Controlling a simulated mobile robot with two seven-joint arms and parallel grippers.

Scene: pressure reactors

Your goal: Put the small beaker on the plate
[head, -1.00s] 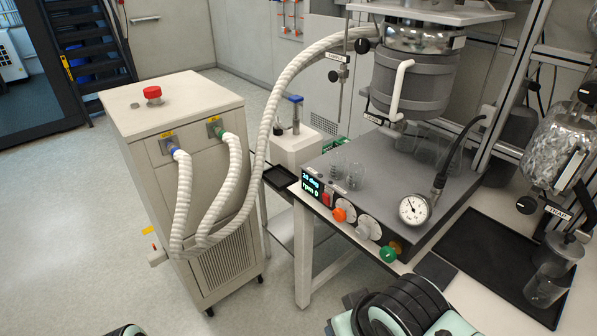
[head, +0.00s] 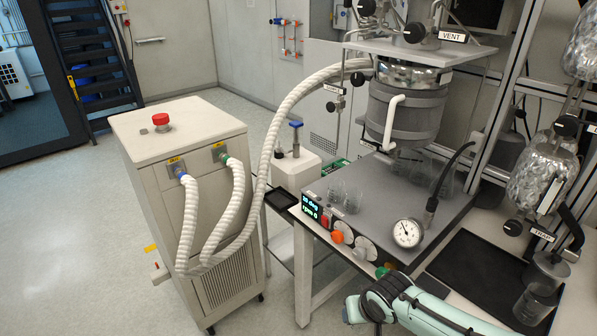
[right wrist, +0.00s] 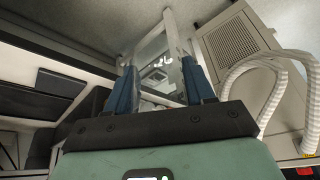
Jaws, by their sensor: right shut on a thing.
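The plate (head: 395,208) is the grey top of the heating unit, with a lit display on its front. Two small clear glass beakers (head: 336,190) stand close together on its front left part. Larger clear glassware (head: 442,178) stands farther back, beside the reactor vessel. My right gripper (right wrist: 158,84) shows in the right wrist view, its blue fingers shut on a clear glass thing (right wrist: 156,68), which looks like the small beaker; its outline is hard to make out. In the head view my right arm is at the bottom, right of centre; its fingers and load are hidden there. My left gripper is out of view.
The grey reactor vessel (head: 405,115) hangs over the back of the plate. A round gauge (head: 407,233) stands at its front right. A black tray (head: 470,265) lies to the right, with clear glassware (head: 532,300) at its right end. A white hose (head: 268,150) arches at the left.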

